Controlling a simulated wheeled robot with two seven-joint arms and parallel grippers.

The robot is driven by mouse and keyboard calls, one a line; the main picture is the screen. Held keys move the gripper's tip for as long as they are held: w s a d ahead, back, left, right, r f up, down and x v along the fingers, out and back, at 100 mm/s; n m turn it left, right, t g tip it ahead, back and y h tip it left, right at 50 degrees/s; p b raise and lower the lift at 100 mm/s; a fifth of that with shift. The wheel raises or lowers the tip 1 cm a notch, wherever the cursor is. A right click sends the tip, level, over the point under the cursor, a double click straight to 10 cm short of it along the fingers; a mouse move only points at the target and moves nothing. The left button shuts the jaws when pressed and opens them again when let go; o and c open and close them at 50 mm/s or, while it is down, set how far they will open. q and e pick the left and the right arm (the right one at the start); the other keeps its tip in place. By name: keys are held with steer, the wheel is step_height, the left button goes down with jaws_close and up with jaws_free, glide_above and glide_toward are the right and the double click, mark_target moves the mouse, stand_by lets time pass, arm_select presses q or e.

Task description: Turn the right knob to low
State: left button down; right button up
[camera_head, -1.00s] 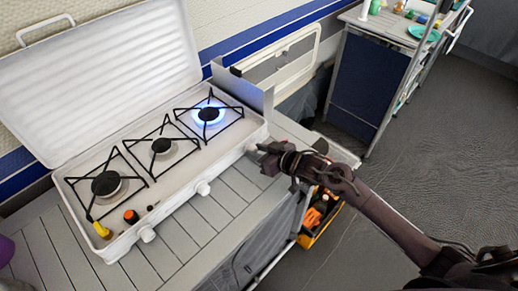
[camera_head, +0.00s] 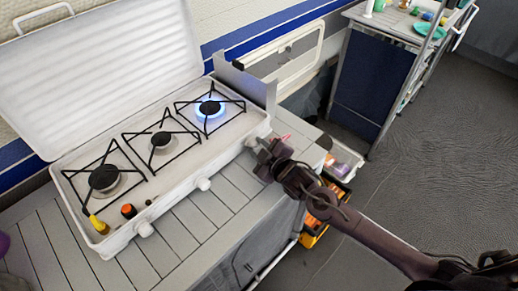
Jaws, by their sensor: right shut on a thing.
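A white three-burner camping stove (camera_head: 172,187) with its lid raised stands on a slatted grey table. The right burner (camera_head: 211,108) is lit with a blue flame; the other two show no flame. White knobs sit on the front face: left (camera_head: 145,229), middle (camera_head: 203,184) and right (camera_head: 252,142). My right gripper (camera_head: 259,151) is at the right knob, shut on it, and its arm reaches in from the lower right. The fingers hide part of the knob, and its pointing direction cannot be read. My left gripper is not in view.
A yellow lighter (camera_head: 98,224) and an orange-capped item (camera_head: 129,211) lie at the stove's left front. A yellow crate (camera_head: 312,234) with orange items is below my right arm. A blue-sided shelf (camera_head: 368,84) stands at the back right. The floor at right is clear.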

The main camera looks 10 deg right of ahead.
stand_by(0.4)
steer(key=o, duration=1)
steer(key=shift+c, duration=0.2)
steer(key=shift+s, duration=0.1)
steer(key=b+v, duration=0.1)
steer(key=v, duration=0.6)
steer(key=shift+s+d, duration=0.1)
steer(key=shift+s, duration=0.2)
